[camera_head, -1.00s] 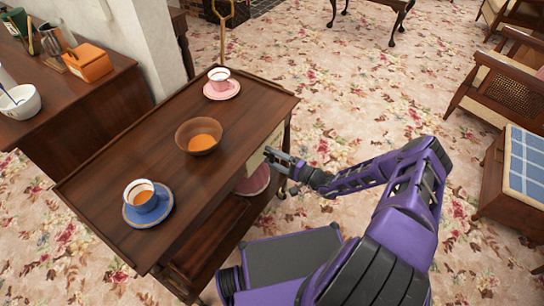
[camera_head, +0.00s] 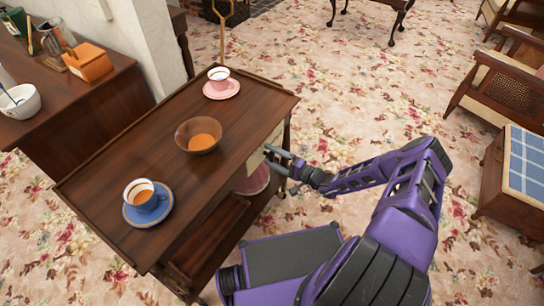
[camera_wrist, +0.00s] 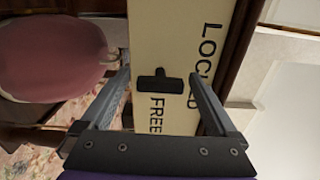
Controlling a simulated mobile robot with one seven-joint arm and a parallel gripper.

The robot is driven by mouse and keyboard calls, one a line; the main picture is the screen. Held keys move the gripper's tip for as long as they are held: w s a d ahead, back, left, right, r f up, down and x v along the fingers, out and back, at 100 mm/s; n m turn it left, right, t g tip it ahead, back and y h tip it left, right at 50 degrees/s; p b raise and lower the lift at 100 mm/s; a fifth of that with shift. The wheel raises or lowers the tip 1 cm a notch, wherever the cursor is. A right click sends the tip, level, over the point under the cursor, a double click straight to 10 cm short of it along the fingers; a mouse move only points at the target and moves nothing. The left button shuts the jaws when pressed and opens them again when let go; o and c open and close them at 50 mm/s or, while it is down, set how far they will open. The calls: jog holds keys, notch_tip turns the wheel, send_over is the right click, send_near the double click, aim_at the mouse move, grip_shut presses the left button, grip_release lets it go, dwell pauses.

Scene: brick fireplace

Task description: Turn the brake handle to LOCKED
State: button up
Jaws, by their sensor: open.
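The brake handle (camera_wrist: 160,85) is a small dark bar with a short stub, on a cream panel (camera_wrist: 150,30) on the trolley's side. It lies crosswise in the wrist view. The words LOCKED (camera_wrist: 207,65) and FREE (camera_wrist: 157,114) are printed on the panel and read sideways. My gripper (camera_wrist: 160,76) is open, with one finger on each side of the handle in this view; I see gaps between handle and fingers. In the head view my gripper (camera_head: 272,158) is at the trolley's right side by the cream panel (camera_head: 262,150); the handle is not discernible there.
The wooden trolley (camera_head: 110,185) carries a blue cup and saucer (camera_head: 148,202), a bowl (camera_head: 198,136) and a pink cup and saucer (camera_head: 221,83). A round pink item (camera_wrist: 55,55) sits beside the panel. Carpet right of the trolley is mostly clear.

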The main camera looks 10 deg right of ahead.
jog(key=shift+d, duration=0.1)
jog(key=v, duration=1.7)
jog(key=shift+s, duration=0.2)
